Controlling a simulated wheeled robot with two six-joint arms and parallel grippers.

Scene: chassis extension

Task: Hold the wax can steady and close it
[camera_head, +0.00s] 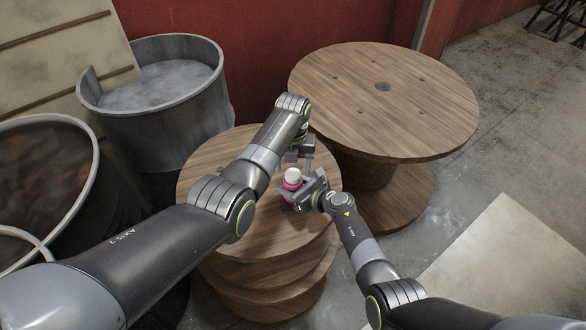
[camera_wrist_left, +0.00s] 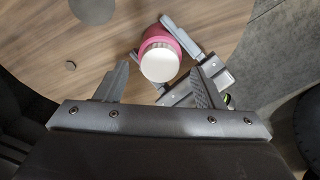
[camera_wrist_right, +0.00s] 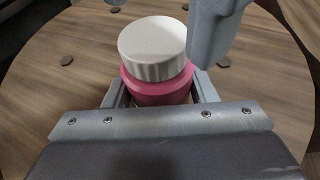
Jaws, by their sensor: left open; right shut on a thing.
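The wax can is a pink can (camera_head: 291,185) with a white lid (camera_head: 293,175) on top, standing upright on the smaller round wooden table (camera_head: 225,165). In the right wrist view the pink body (camera_wrist_right: 160,92) is between my right fingers, and the white lid (camera_wrist_right: 152,48) sits on it. My right gripper (camera_head: 300,192) is shut on the can's body from the right. My left gripper (camera_head: 300,153) is open above and just behind the can. In the left wrist view the lid (camera_wrist_left: 160,65) shows between and beyond the open left fingers (camera_wrist_left: 158,85). Whether the lid is fully seated cannot be told.
A larger wooden spool table (camera_head: 420,100) stands behind to the right. A grey metal drum (camera_head: 165,125) is at the back left, with a dark barrel (camera_head: 90,200) in front of it. The small table's top is otherwise clear.

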